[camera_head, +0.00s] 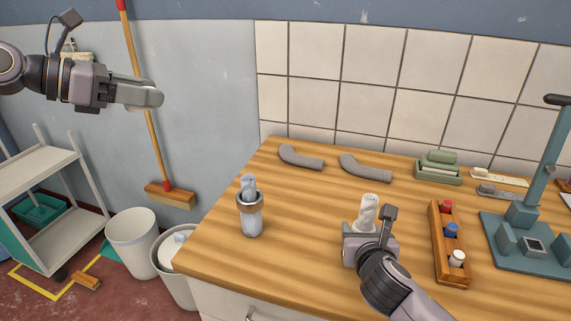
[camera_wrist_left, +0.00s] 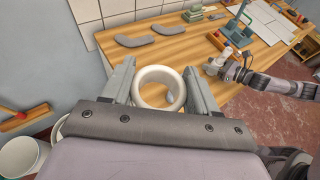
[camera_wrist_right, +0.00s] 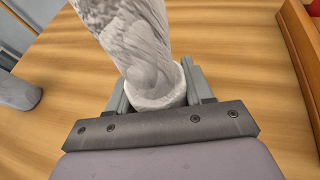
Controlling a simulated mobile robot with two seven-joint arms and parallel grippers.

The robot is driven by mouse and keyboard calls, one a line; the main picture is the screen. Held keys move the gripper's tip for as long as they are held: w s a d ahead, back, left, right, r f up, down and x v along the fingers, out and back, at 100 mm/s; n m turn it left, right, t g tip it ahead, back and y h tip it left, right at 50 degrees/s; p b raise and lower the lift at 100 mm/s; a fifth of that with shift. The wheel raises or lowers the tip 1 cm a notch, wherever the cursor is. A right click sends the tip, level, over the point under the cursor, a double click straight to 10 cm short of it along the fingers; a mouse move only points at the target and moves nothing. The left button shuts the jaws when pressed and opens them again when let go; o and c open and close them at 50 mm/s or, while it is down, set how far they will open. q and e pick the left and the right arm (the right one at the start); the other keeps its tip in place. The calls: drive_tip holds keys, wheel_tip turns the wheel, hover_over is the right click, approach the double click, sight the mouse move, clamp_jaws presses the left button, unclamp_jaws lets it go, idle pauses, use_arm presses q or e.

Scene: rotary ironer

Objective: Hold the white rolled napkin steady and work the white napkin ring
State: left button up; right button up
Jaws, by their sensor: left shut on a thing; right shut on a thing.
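The white rolled napkin (camera_head: 367,212) stands nearly upright over the wooden table. My right gripper (camera_head: 369,243) is shut on its lower part. The right wrist view shows the napkin (camera_wrist_right: 128,40) rising between the fingers, with a pale band around its lower end. My left gripper (camera_head: 148,96) is raised at the upper left, far from the napkin. In the left wrist view it is shut on the white napkin ring (camera_wrist_left: 141,90), whose opening faces the camera. In the head view the ring is hard to tell from the fingers.
Two grey bent rolls (camera_head: 366,168) lie behind. A wooden rack (camera_head: 439,238) with coloured pieces and a teal stand (camera_head: 515,240) are at the right.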

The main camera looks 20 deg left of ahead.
use_arm(q)
drive_tip(key=shift+d+f, duration=0.1)
drive_tip(key=m+g+h, duration=0.4)
drive_tip(key=m+g, duration=0.2)
hover_over(373, 198)
wheel_tip(373, 198, down, 10)
drive_tip(key=shift+f, duration=0.15)
drive_tip(key=shift+w+f, duration=0.1)
drive_tip(key=shift+f, duration=1.9)
drive_tip(key=shift+f, duration=0.6)
